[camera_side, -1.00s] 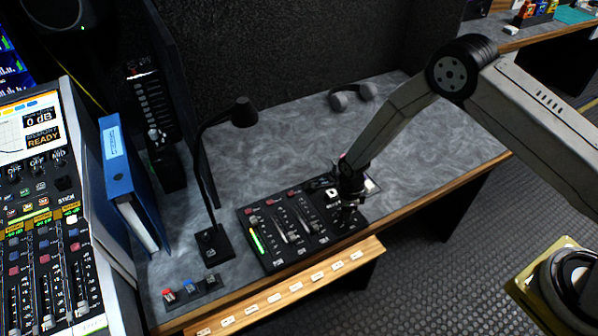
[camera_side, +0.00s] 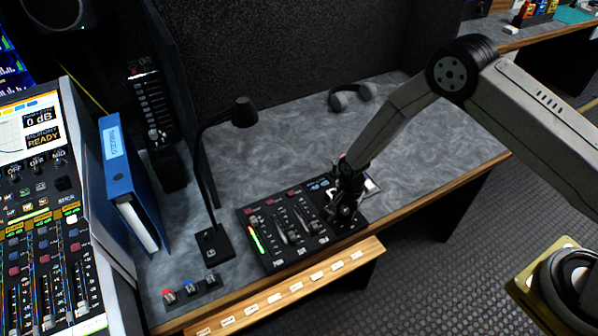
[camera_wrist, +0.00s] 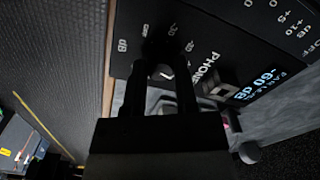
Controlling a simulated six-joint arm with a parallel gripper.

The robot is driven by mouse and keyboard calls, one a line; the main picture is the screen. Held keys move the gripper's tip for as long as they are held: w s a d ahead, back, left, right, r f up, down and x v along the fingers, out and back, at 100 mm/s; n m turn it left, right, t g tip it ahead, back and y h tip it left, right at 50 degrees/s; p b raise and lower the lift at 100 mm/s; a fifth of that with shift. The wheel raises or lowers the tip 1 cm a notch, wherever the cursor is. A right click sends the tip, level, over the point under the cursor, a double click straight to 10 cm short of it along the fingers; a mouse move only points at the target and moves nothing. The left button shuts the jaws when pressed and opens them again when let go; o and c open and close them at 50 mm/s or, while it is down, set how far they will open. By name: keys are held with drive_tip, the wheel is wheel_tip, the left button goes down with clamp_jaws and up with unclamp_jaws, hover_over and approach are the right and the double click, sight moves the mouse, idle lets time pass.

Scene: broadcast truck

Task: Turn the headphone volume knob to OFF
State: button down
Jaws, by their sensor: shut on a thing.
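A small black mixer panel (camera_side: 283,253) lies on the grey desk, with faders, buttons and a level meter. My gripper (camera_side: 343,216) reaches down to its right end, and the arm hides that corner. In the wrist view my gripper (camera_wrist: 163,68) has its two dark fingers on either side of the headphone volume knob (camera_wrist: 166,73), beside the "PHONES" lettering, and is shut on it. The knob is mostly hidden in shadow, so its pointer is unclear. A blue readout (camera_wrist: 257,86) appears to show -60 dB.
A black desk lamp (camera_side: 206,175) stands left of the panel. A blue binder (camera_side: 118,170) stands farther left. Headphones (camera_side: 352,96) lie at the back of the desk. A wooden front ledge (camera_side: 290,296) runs below the panel. The desk's right side is clear.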

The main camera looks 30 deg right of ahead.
drive_tip(key=n, duration=0.4)
drive_tip(key=shift+n, duration=0.3)
drive_tip(key=n, duration=0.4)
drive_tip(key=shift+n, duration=0.3)
drive_tip(key=n, duration=0.4)
drive_tip(key=shift+n, duration=0.3)
drive_tip(key=n, duration=1)
drive_tip(key=shift+n, duration=0.4)
drive_tip(key=n, duration=0.5)
drive_tip(key=shift+n, duration=0.4)
drive_tip(key=shift+c, duration=2)
unclamp_jaws()
